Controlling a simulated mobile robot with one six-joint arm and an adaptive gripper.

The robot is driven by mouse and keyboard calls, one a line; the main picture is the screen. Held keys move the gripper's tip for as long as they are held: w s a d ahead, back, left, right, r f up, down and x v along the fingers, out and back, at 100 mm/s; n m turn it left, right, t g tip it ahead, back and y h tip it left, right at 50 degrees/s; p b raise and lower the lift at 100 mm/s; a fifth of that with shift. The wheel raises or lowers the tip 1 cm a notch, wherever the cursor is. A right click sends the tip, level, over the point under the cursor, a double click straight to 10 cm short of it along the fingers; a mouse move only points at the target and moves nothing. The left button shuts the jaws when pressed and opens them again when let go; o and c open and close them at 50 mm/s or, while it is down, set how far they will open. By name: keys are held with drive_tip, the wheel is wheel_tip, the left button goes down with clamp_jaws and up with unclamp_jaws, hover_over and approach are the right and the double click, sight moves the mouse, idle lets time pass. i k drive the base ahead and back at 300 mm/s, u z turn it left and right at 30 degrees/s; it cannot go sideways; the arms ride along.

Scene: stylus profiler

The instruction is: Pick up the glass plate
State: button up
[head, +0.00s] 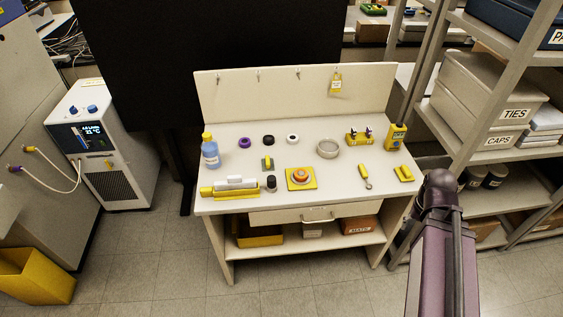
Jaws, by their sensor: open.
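I cannot make out a glass plate for certain in the head view. A round, pale grey, shallow dish or ring (327,149) lies on the white workbench (225,208), right of centre; I cannot tell whether it is glass. A yellow square holder with an orange disc (301,177) lies in the middle of the bench. A yellow base with pale bars (234,184) lies at the front left. My gripper is not in view; only a part of my arm shows at the lower right.
A blue bottle (210,154) stands at the bench's left end. Small rings (292,138) lie toward the back. A yellow handheld device (397,137) is at the back right corner. A shelf rack (490,140) stands right, a chiller unit (105,140) left. Floor before the bench is clear.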

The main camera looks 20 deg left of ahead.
sight(267, 163)
drive_tip(key=z, duration=0.65)
drive_tip(key=k, duration=1.05)
drive_tip(key=u, duration=0.95)
drive_tip(key=i, duration=1)
drive_tip(key=u, duration=0.05)
